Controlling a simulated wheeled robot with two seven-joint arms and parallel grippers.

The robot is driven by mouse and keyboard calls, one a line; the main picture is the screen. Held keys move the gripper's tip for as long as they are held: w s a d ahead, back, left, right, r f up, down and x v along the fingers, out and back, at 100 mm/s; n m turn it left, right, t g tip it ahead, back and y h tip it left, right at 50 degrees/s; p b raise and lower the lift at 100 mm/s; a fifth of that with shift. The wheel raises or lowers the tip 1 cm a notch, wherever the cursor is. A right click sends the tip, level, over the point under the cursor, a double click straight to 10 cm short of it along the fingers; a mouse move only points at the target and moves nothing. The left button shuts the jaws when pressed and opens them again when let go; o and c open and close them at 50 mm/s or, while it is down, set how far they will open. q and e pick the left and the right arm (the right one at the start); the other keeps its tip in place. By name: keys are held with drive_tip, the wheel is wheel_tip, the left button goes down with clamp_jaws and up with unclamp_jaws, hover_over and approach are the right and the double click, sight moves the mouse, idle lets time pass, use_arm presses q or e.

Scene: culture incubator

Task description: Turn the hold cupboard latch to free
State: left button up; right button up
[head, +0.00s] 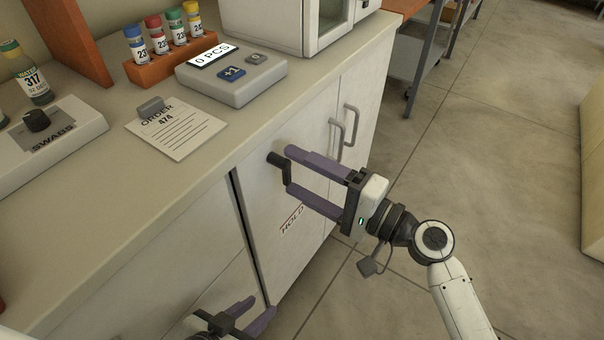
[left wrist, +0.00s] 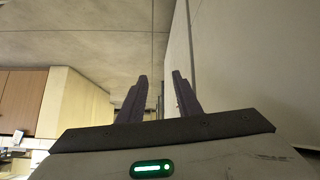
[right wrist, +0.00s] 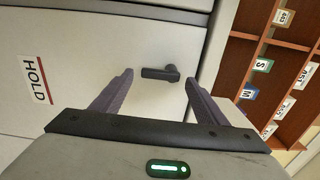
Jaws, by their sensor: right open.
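The hold cupboard latch (head: 279,166) is a dark crank-shaped handle on the pale cupboard door (head: 262,205), above the HOLD label (head: 292,219). My right gripper (head: 291,170) is open in front of the door, its fingertips on either side of the latch. In the right wrist view the latch (right wrist: 160,73) lies between the two open fingers (right wrist: 159,76), with a gap on each side; I cannot tell whether a finger touches it. The HOLD label (right wrist: 34,80) shows at the left there. My left gripper (head: 257,308) is low by the cupboard front, open and empty (left wrist: 160,76).
Door handles (head: 351,125) stick out right of the latch. The floor (head: 500,150) at right is clear.

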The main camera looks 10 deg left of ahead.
drive_tip(key=shift+d, duration=0.1)
drive_tip(key=v, duration=1)
drive_tip(key=shift+s+f, duration=0.1)
drive_tip(key=shift+s, duration=0.05)
